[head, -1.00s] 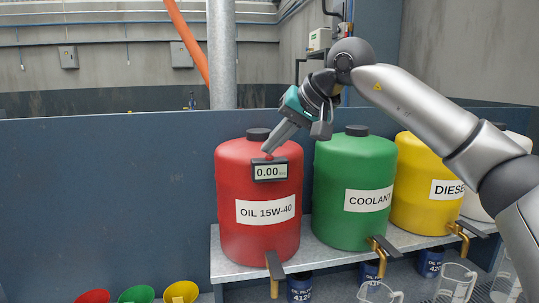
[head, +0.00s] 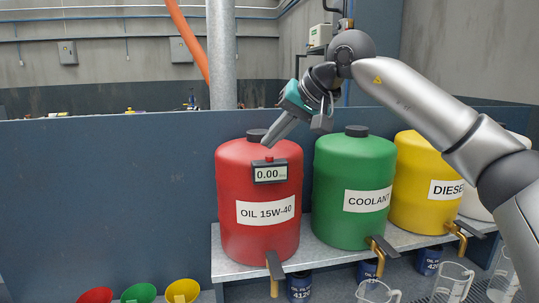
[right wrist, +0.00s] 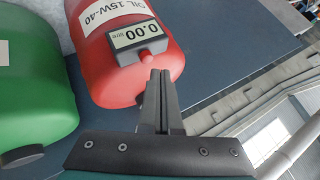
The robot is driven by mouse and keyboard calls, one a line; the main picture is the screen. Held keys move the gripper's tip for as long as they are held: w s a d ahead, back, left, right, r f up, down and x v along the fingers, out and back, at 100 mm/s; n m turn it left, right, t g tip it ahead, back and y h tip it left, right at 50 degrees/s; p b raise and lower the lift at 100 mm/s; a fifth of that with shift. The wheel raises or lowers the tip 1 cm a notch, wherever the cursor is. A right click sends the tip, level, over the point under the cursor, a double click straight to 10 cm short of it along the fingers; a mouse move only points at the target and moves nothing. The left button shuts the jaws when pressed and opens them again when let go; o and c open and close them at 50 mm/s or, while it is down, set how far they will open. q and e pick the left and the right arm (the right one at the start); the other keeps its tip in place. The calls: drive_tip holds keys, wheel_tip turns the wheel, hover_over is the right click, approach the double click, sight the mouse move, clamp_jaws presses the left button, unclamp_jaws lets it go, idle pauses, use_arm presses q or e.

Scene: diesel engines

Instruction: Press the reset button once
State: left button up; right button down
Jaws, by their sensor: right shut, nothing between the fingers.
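The red oil tank (head: 258,232) stands on a grey shelf, labelled OIL 15W-40. A display box (head: 270,173) on its upper front reads 0.00. A small red reset button (head: 269,159) stands on top of this box; it also shows in the right wrist view (right wrist: 147,55). My right gripper (head: 266,146) is shut and empty. Its fingertips are just above the button, with a small gap between them. In the right wrist view the shut fingers (right wrist: 157,75) end close to the button. My left gripper is not in view.
A green coolant tank (head: 354,185) and a yellow diesel tank (head: 422,190) stand to the right on the same shelf (head: 232,265). Brass taps hang at the shelf front. Blue oil filters, clear jugs and coloured funnels (head: 182,291) are below. The blue wall at left is clear.

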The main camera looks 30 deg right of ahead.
wheel_tip(320, 180, up, 5)
drive_tip(key=p, duration=0.4)
drive_tip(key=shift+p, duration=0.3)
idle(0.5)
